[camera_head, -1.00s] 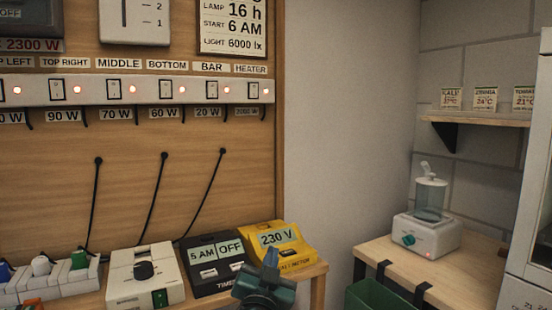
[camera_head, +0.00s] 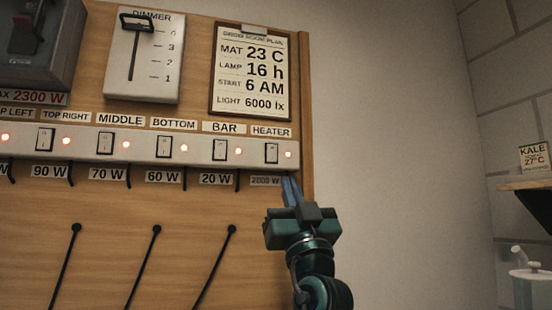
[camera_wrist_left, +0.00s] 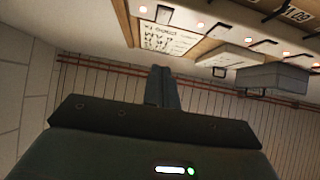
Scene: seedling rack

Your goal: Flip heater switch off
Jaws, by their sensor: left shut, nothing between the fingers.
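The heater switch (camera_head: 271,153) is a small black-framed rocker at the right end of the white switch strip, under the HEATER label (camera_head: 271,132). A red light (camera_head: 288,155) glows beside it. A dark rocker at the strip's end also shows in the left wrist view (camera_wrist_left: 163,14). My left gripper (camera_head: 291,188) is shut and empty, its tips just below and slightly right of the heater switch, near the 2000 W tag. I cannot tell whether the tips touch the strip. The shut fingers also show in the left wrist view (camera_wrist_left: 162,85). My right gripper is not in view.
Other switches with lit red lights, including the BAR switch (camera_head: 221,150), sit to the left on the strip. The dimmer (camera_head: 146,70) and a plan sheet (camera_head: 251,75) hang above. Black cables (camera_head: 145,265) hang below. Right of the board is bare wall.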

